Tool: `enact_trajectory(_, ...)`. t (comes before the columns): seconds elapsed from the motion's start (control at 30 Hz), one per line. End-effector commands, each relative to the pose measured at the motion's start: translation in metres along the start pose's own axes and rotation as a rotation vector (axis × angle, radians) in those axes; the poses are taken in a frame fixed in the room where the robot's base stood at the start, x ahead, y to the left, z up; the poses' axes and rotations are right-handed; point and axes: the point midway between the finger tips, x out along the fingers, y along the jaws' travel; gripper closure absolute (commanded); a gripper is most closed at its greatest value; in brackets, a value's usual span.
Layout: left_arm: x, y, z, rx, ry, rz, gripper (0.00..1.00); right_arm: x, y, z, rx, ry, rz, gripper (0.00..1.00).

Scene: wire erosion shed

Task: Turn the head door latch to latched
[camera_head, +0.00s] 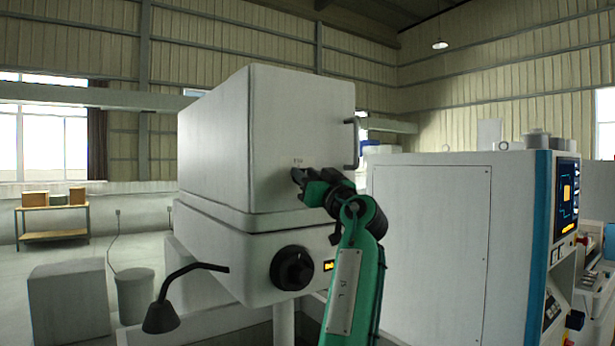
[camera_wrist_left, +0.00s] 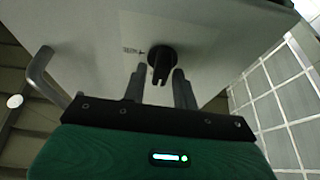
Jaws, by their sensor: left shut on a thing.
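The head door latch (camera_wrist_left: 161,62) is a black round knob with a narrow grip bar on the pale grey head door (camera_wrist_left: 95,45). In the wrist view the bar points down toward my gripper. My left gripper (camera_wrist_left: 159,88) has one finger on each side of the bar and is shut on it. In the head view my left gripper (camera_head: 298,178) meets the lower middle of the head door (camera_head: 290,110), on the end of my green arm. There the gripper hides most of the latch. The small marking beside the latch is too small to read. My right gripper is not in view.
A bar handle (camera_head: 352,143) stands out at the door's right edge. Below the door are a black dial (camera_head: 292,268) and a bent lamp (camera_head: 163,315). A grey cabinet (camera_head: 430,240) with a control screen stands close on the right.

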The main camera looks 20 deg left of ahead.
Motion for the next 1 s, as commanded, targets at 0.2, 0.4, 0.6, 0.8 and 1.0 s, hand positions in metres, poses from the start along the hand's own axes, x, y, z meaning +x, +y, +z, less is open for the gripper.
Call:
enact_trajectory(0.2,-0.0002,-0.0001,0.0011,0.032,0.0,0.013,0.94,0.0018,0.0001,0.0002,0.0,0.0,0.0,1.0)
enact_trajectory(0.4,-0.0002,0.0,0.0019,0.127,0.0,0.052,0.95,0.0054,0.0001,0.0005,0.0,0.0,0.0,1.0)
enact_trajectory(0.6,-0.0001,0.0006,0.002,0.281,-0.001,0.117,0.95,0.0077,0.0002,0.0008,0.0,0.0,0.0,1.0)
enact_trajectory(0.8,0.0002,0.0014,0.0017,0.456,-0.003,0.191,0.95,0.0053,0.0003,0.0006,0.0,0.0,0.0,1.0)
enact_trajectory(1.0,0.0005,0.0022,0.0014,0.633,-0.003,0.264,0.95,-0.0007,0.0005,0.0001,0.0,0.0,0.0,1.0)
